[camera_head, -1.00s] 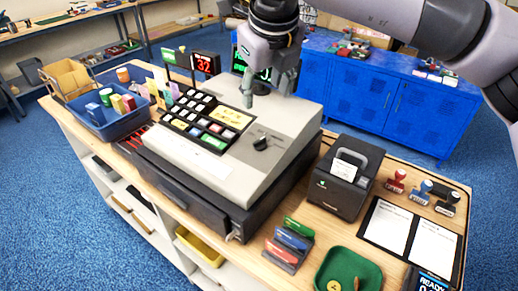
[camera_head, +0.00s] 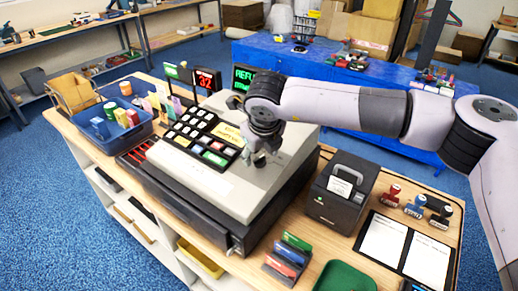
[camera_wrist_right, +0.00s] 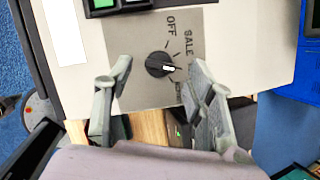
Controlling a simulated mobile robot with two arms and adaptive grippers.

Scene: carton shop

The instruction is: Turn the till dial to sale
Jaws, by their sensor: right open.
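The till (camera_head: 205,175) stands on the counter, a pale grey register on a dark drawer base. Its black dial (camera_wrist_right: 157,64) sits on a grey plate in the right wrist view. OFF, SALE and a partly hidden third label surround it. The dial's white mark points right, on the side below SALE. The till's green display (camera_head: 243,77) reads "REFU", with the rest hidden by my arm. My right gripper (camera_head: 260,158) hangs over the dial area and hides the dial in the head view. In the wrist view its open fingers (camera_wrist_right: 160,85) stand either side of the dial, apart from it.
A card printer (camera_head: 340,190) stands right of the till, with several stamps (camera_head: 414,207) beyond it. Colored cards (camera_head: 288,256) and a green tray (camera_head: 345,277) are in front. A blue bin (camera_head: 115,135) is at the left.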

